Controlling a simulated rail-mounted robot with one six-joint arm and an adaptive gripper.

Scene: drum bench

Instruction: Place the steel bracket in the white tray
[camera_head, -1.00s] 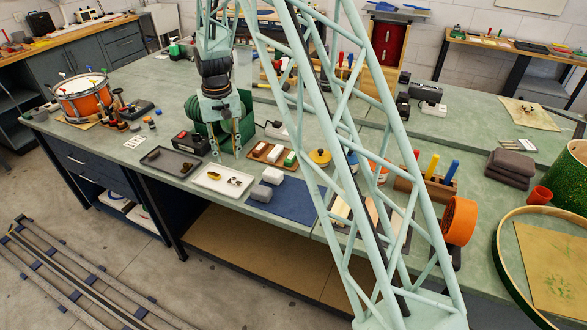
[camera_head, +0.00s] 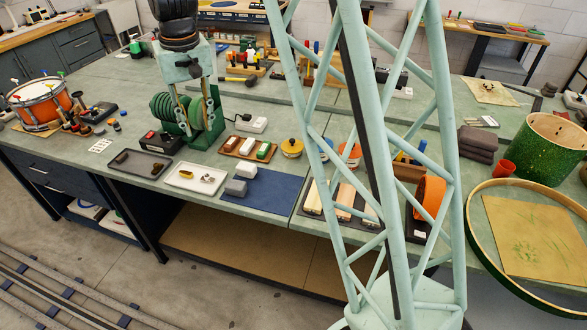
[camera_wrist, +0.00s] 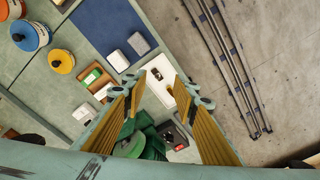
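The white tray (camera_head: 175,184) lies near the bench's front edge. It holds a dark brass-coloured piece (camera_head: 185,174) and a small pale metallic piece (camera_head: 207,178), which looks like the steel bracket, though its shape is too small to be sure. The tray also shows in the wrist view (camera_wrist: 163,93), with a small dark-and-light piece in it; the fingers hide part of the tray. My gripper (camera_head: 198,128) is open and empty, pointing down above the bench behind the tray. Its two fingers stand well apart in the wrist view (camera_wrist: 158,85).
A dark tray (camera_head: 160,158) with small parts lies left of the white tray.

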